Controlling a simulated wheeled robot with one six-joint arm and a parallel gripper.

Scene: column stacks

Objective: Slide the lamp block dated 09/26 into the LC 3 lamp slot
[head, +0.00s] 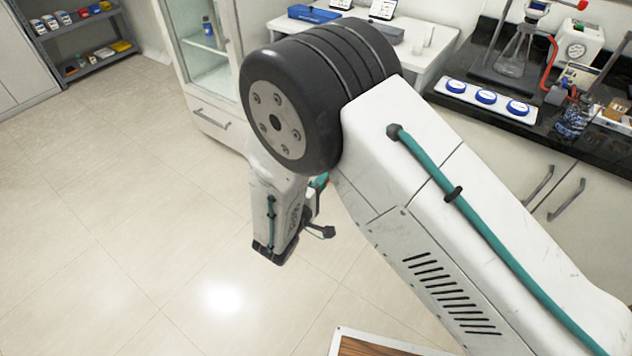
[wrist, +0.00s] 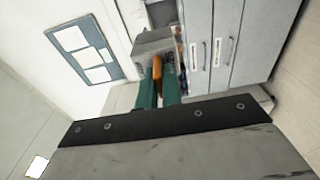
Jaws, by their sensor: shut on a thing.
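In the wrist view, my gripper (wrist: 158,88) has two teal fingers closed on an orange part between them. A grey block (wrist: 153,42) shows just past the fingertips, and the orange part seems to belong to it. In the head view my arm hides most of the gripper; only a small teal bit (head: 320,182) shows beside the wrist. I cannot make out an LC 3 lamp slot in either view.
In the head view, a black counter (head: 455,107) with glassware stands at right, and a white bench (head: 440,50) and glass-door cabinet (head: 205,60) at the back. A shelf (head: 80,48) is far left. Floor at left is clear. The wrist view shows grey cabinet doors (wrist: 222,45) and a noticeboard (wrist: 85,50).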

